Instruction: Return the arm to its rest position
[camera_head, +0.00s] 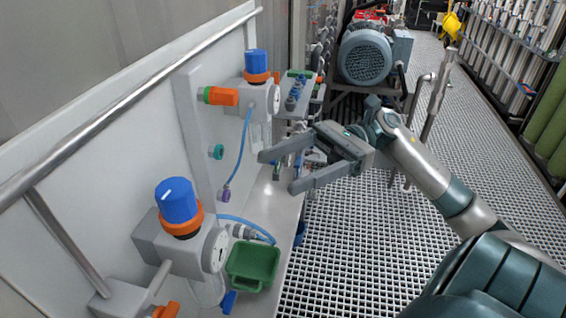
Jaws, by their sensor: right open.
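My right arm (424,165) comes in from the lower right and reaches toward the middle of the head view. Its right gripper (276,172) points left, with its two fingers spread apart and nothing between them. The fingertips are over the edge of the white panel bench, in front of the upright plate with the valves. I cannot tell whether they touch anything. My left gripper does not show.
Two blue-knobbed regulators (178,201) (256,64) stand on the left panel. A green container (252,264) sits below the gripper. A steel rail (130,100) runs along the left. A motor (365,55) stands behind. Grating floor (345,250) lies open.

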